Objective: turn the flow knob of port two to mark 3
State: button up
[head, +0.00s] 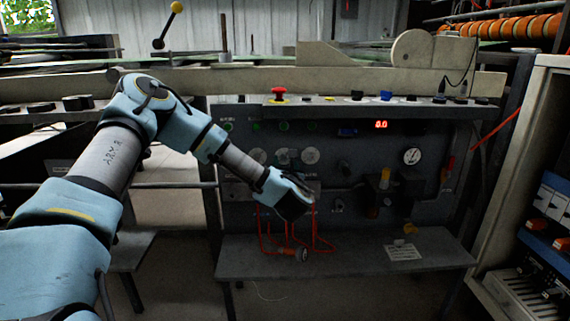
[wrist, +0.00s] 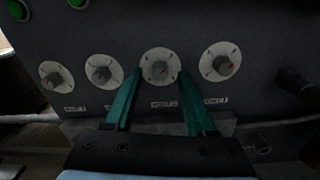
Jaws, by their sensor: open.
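In the wrist view, a row of round pale dials with grey knobs crosses the dark panel. The label digits are too small to read surely, so I cannot tell which is port two. My gripper (wrist: 159,74) is open, its two green fingers on either side of the third knob from the left (wrist: 160,68). Knobs to the left (wrist: 103,72) and right (wrist: 221,65) stand clear of the fingers. In the head view, my gripper (head: 310,197) is at the panel, its fingers mostly hidden.
Red hoses (head: 262,235) hang below my gripper over the grey shelf (head: 345,262). A black knob (wrist: 296,80) sticks out on the right in the wrist view. A red mushroom button (head: 278,92), a red display (head: 381,125) and a gauge (head: 412,156) are on the console.

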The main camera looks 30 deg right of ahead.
jog(key=shift+w+d, duration=0.2)
jog(key=shift+w, duration=0.25)
grip_shut()
dwell(0.4)
